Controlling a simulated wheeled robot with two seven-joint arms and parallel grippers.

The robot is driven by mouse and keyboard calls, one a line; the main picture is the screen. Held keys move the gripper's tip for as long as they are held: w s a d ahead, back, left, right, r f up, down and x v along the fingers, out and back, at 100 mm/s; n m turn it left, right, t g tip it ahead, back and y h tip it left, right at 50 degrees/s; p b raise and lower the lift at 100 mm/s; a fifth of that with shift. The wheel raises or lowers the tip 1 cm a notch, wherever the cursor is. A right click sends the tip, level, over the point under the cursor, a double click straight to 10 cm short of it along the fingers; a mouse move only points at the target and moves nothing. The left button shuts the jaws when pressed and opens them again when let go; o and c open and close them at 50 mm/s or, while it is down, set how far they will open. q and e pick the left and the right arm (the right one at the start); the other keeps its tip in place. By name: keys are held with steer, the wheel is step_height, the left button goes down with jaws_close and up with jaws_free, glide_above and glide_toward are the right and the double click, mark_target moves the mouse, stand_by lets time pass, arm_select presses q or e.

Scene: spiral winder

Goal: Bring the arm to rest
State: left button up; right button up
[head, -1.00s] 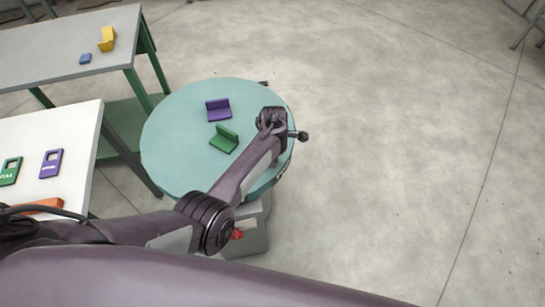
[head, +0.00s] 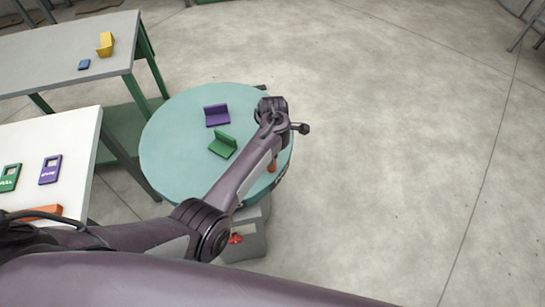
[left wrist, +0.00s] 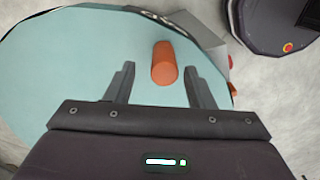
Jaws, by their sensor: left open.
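My left arm reaches from the left over the round teal table (head: 170,165) in the head view, with its gripper (head: 272,105) over the table's right side. In the left wrist view the gripper (left wrist: 158,85) is open, its two fingers apart and empty. An orange cylinder (left wrist: 164,64) is on the teal table beyond and between the fingertips; I cannot tell the exact gap. A small part of the orange cylinder (head: 271,166) shows beside my arm in the head view. My right gripper is not in view.
On the teal table are a purple bracket (head: 217,116) and a green bracket (head: 223,146). A white table (head: 85,130) at left holds green and purple tags and an orange piece. A grey table (head: 60,50) behind holds yellow and blue pieces.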

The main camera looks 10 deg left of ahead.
arm_select(q)
steer(key=shift+r, duration=1.25)
